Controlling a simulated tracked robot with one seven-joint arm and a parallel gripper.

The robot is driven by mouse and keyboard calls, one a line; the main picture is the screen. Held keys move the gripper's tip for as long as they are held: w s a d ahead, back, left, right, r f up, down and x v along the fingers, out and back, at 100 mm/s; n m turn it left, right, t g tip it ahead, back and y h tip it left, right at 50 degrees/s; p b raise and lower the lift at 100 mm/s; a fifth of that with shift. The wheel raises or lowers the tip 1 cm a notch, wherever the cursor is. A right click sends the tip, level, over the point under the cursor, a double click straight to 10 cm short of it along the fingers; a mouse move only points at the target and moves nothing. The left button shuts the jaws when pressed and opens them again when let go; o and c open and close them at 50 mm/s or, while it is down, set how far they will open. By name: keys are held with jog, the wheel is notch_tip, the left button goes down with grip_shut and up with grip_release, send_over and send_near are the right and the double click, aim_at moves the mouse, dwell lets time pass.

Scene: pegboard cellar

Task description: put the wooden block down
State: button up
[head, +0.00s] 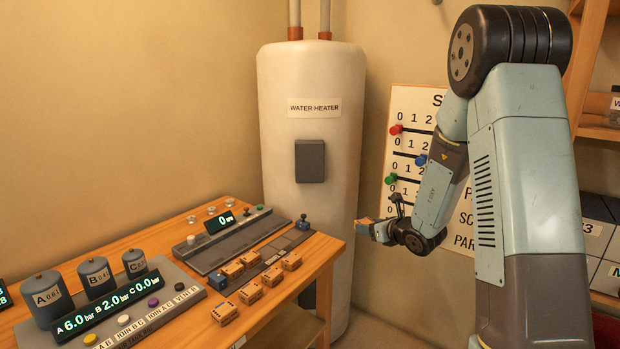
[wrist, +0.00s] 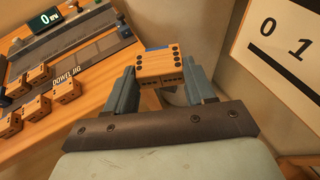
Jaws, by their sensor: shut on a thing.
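A wooden block (wrist: 160,66) with dark dots on its faces sits between the two fingers of my gripper (wrist: 164,82), which is shut on it. In the head view my gripper (head: 376,230) is out past the right end of the wooden bench (head: 318,252), near the water heater. Only a small orange-brown part of the held block (head: 366,221) shows there. In the wrist view the block appears to the right of the bench edge, with the floor area and heater beyond it. No surface is seen touching the block.
Several similar blocks (head: 250,292) stand on the bench by a grey strip labelled dowel jig in the wrist view (wrist: 64,97). A gauge console (head: 125,310) and a grey device (head: 236,240) take up more bench. The water heater (head: 312,150) and peg scoreboard (head: 408,150) stand behind.

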jog(key=w+d+f+m+t+h, duration=0.1)
jog(key=w+d+f+m+h, duration=0.1)
jog(key=w+d, duration=0.15)
jog(key=s+a+r+n+g+y, duration=0.2)
jog(key=s+a+r+n+y, duration=0.1)
jog(key=s+a, duration=0.3)
jog(key=s+a+r+n+g+y, duration=0.3)
jog(key=s+a+n, duration=0.1)
jog(key=s+a, duration=0.2)
jog(key=shift+s+a, duration=0.3)
jog(key=shift+s, duration=0.55)
